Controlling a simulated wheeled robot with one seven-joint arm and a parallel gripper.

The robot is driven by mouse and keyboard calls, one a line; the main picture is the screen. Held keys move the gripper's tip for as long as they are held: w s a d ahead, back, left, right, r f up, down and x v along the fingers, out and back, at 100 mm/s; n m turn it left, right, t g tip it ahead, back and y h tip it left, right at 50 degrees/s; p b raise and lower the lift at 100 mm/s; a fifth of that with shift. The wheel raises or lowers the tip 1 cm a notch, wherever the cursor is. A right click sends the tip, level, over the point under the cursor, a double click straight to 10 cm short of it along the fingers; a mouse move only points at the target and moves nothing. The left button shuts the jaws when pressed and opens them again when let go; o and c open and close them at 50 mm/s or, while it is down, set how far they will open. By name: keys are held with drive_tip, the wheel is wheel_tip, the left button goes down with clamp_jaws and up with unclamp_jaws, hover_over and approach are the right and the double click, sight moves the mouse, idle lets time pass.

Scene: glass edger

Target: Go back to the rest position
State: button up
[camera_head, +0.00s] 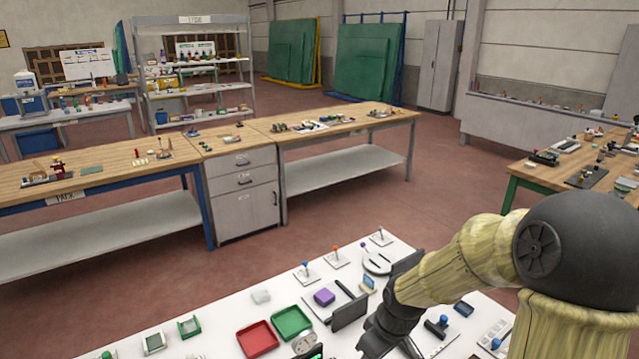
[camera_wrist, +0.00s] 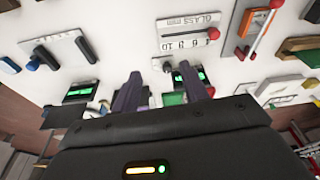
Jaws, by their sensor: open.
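My gripper (camera_wrist: 160,88) shows in the wrist view with its two dark fingers apart and nothing visible between them. It hangs over the white worktop, near a panel marked "GLASS mm" (camera_wrist: 188,34) with a red knob and small green-lit displays (camera_wrist: 82,92). In the head view my arm reaches in from the right and bends down over the white table (camera_head: 215,305). The dark wrist end is at the lower middle there, and the fingertips are hidden or cut off by the frame's bottom edge.
A red tray (camera_head: 257,339), a green tray (camera_head: 291,323), a purple block (camera_head: 324,296), a dark upright screen (camera_head: 350,313) and small levers (camera_head: 336,256) crowd the table around my wrist. Wooden benches (camera_head: 340,122) stand beyond, with open red floor (camera_head: 330,215) between.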

drive_tip(key=s+d+r+m+h, duration=0.1)
drive_tip(key=s+d+r+m, duration=0.2)
drive_tip(key=s+m, duration=0.4)
drive_tip(key=shift+s+d+m+t+h, duration=0.3)
drive_tip(key=shift+s+m+t, duration=0.1)
drive_tip(key=shift+s, duration=0.6)
drive_tip(key=shift+r, duration=0.1)
